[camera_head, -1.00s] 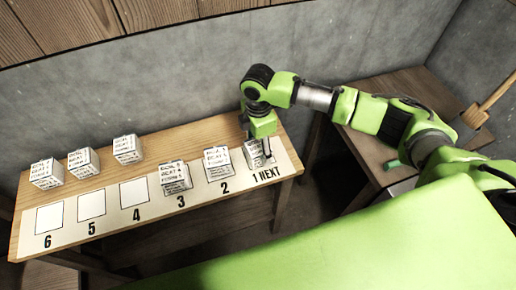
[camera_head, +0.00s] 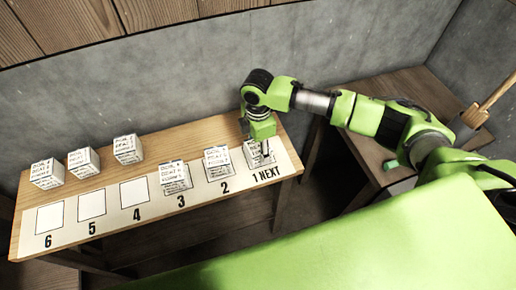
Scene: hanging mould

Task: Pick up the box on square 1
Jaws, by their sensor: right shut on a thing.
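A small white box with dark printed lines (camera_head: 254,158) is on square 1 (camera_head: 272,163), the square labelled "1 NEXT" at the right end of the white strip. My right gripper (camera_head: 260,147) comes down from above and is shut on this box. The fingers cover part of the box. Whether the box touches the table cannot be told. My left gripper is not in view.
Similar boxes stand on square 2 (camera_head: 218,165) and square 3 (camera_head: 175,178). Squares 4 to 6 are empty, with several boxes (camera_head: 84,162) behind them. A side table (camera_head: 400,90) holding a wooden-handled thing (camera_head: 474,115) is at the right.

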